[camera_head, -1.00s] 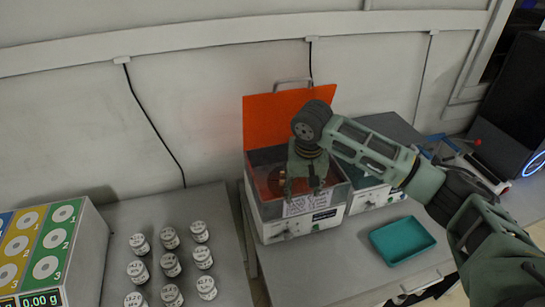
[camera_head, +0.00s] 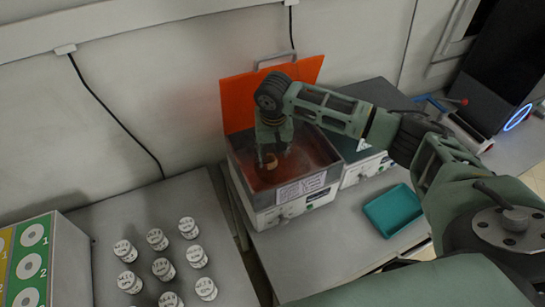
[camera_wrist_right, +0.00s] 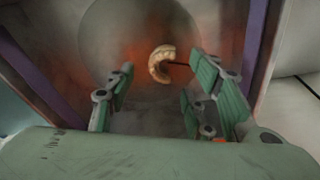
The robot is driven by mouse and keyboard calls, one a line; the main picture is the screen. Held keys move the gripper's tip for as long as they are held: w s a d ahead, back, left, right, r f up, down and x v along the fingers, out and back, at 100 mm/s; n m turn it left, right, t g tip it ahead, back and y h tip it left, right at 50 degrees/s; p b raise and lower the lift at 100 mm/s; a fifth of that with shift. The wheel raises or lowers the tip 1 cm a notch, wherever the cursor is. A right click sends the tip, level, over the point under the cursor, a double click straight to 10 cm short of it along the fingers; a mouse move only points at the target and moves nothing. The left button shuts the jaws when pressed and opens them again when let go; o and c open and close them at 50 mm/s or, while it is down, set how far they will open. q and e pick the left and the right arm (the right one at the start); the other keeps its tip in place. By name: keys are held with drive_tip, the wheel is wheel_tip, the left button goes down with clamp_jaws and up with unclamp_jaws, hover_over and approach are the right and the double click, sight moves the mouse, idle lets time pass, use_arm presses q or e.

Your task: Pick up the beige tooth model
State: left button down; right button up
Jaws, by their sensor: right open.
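The beige tooth model (camera_wrist_right: 160,64) is a curved arch inside the open box (camera_head: 247,190), seen near the middle of the right wrist view. In the head view a small beige patch of it (camera_head: 271,161) shows beside the fingers. My right gripper (camera_wrist_right: 160,85) is open, its green fingers spread to either side below the model in the wrist picture. In the head view the right gripper (camera_head: 268,158) points down into the box. I cannot tell whether a finger touches the model. My left gripper is not in view.
The box's orange lid (camera_head: 238,103) stands open behind the arm. The box walls surround the gripper. A teal tray (camera_head: 393,210) lies to the right on the bench. Several white jars (camera_head: 163,268) stand on the left table, beside a coloured dispenser (camera_head: 30,262).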

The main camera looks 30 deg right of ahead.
drive_tip(key=shift+w+d+f, duration=0.1)
drive_tip(key=shift+w+f, duration=0.05)
drive_tip(key=shift+f, duration=0.6)
drive_tip(key=shift+w+f, duration=0.1)
drive_tip(key=shift+f, duration=0.6)
drive_tip(key=shift+c, duration=0.5)
drive_tip(key=c, duration=0.8)
drive_tip(key=shift+r, duration=0.15)
drive_tip(key=shift+c, duration=0.2)
